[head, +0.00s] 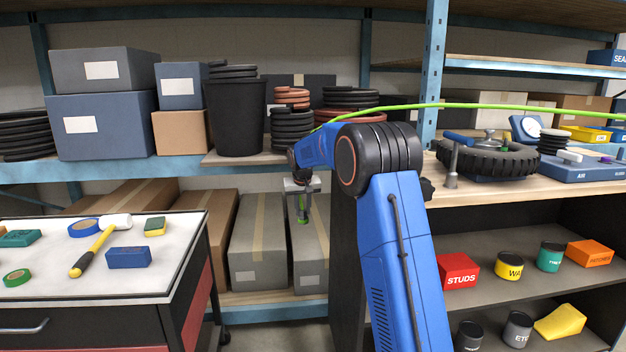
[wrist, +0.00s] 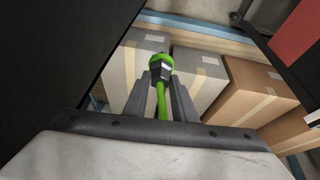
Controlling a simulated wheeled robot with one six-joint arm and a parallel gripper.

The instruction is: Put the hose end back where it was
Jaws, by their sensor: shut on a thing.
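The hose end (wrist: 159,66), green with a dark collar, sits between the fingertips of my gripper (wrist: 161,84) in the wrist view. The gripper is shut on it, and a green length of hose runs back between the fingers toward the palm. In the head view my gripper (head: 302,206) hangs in the gap between the trolley and the workbench, with a bit of green at its tip. The bright green hose (head: 480,106) stretches from the right, above the bench, to behind my arm. Where the hose end rested before does not show clearly.
A tool trolley (head: 80,292) with a hammer and tape rolls stands at the left. The workbench (head: 505,196) at the right carries a tyre (head: 488,160) and a blue box marked AIR (head: 590,171). Large cartons (head: 258,245) fill the low shelf behind my gripper.

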